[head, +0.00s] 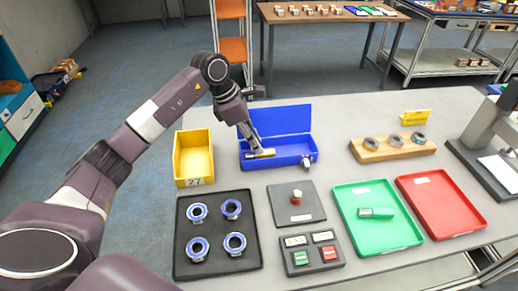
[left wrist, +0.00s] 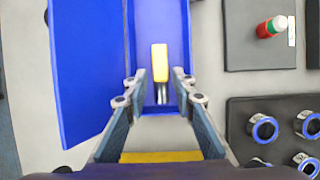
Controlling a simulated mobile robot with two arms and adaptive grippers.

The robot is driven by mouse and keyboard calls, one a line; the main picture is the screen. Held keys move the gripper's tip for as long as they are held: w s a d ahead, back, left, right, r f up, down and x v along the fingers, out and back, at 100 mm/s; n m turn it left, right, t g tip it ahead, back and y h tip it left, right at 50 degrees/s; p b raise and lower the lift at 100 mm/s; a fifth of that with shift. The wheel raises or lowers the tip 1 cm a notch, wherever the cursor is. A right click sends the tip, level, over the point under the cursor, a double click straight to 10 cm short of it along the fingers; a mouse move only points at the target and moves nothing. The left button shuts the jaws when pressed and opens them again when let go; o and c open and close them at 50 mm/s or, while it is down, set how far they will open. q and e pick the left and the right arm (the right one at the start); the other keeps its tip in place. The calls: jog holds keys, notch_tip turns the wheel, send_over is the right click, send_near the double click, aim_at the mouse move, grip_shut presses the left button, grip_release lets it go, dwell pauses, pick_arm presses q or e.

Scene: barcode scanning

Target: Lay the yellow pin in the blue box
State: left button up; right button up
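The blue box (head: 293,152) stands open on the table with its lid raised at the back. The yellow pin (head: 262,154) is inside the box opening, in the left part. In the left wrist view the yellow pin (left wrist: 160,62) has a yellow body and a metal end. My left gripper (head: 256,148) reaches down into the box. Its fingers (left wrist: 160,76) stand on either side of the pin, with a visible gap on each side, so it looks open. I cannot tell for certain whether the pin touches the box floor. My right gripper is out of view.
A yellow bin (head: 181,181) stands left of the box. In front are a black tray with blue-rimmed rings (head: 218,265), a pad with a red-green button (head: 310,213), and green (head: 384,237) and red (head: 445,213) trays. A wooden ring holder (head: 383,154) is to the right.

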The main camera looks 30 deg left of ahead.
pick_arm(q)
jog(key=b+v, duration=0.1)
jog(key=v, duration=0.8)
